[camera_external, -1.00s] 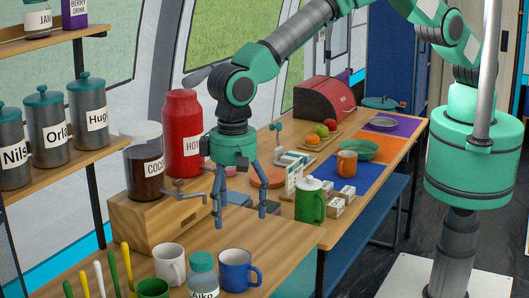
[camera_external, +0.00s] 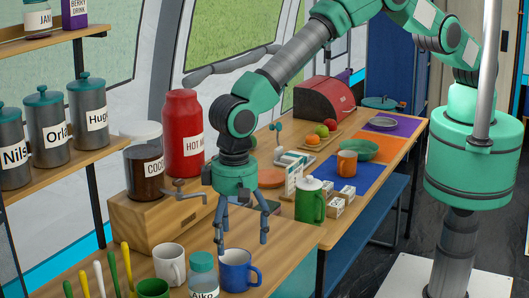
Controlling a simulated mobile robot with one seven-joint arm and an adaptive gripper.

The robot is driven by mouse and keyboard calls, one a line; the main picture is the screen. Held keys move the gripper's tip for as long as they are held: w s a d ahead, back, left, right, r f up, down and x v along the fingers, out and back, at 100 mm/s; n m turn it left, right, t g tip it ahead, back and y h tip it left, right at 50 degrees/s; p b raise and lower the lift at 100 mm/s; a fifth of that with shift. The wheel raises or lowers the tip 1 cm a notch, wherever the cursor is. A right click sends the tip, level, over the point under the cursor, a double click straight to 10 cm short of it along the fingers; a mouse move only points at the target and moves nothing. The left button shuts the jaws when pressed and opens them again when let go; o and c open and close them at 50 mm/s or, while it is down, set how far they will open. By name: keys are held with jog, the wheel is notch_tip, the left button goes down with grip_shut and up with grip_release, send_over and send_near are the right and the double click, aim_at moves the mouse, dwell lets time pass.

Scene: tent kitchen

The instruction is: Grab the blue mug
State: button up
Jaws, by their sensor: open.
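The blue mug (camera_external: 236,271) stands upright on the wooden counter near the front, with a white inside and its handle to the right. My gripper (camera_external: 242,248) points down with its fingers spread and nothing between them. It is above and slightly behind the mug. The left finger shows close to the mug's far rim; I cannot tell whether it touches. The right finger is to the right of and behind the mug.
A labelled jar (camera_external: 203,273) with a teal lid stands just left of the mug. A white mug (camera_external: 169,264) and a green mug (camera_external: 153,289) are further left. A wooden dispenser box (camera_external: 152,222) with a tap is behind. A green lidded jug (camera_external: 310,204) stands to the right.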

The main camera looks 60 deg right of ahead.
aim_at(238, 261)
jog(key=shift+f, duration=1.2)
jog(key=shift+f, duration=2.6)
jog(key=shift+c, duration=0.2)
jog(key=c, duration=1.3)
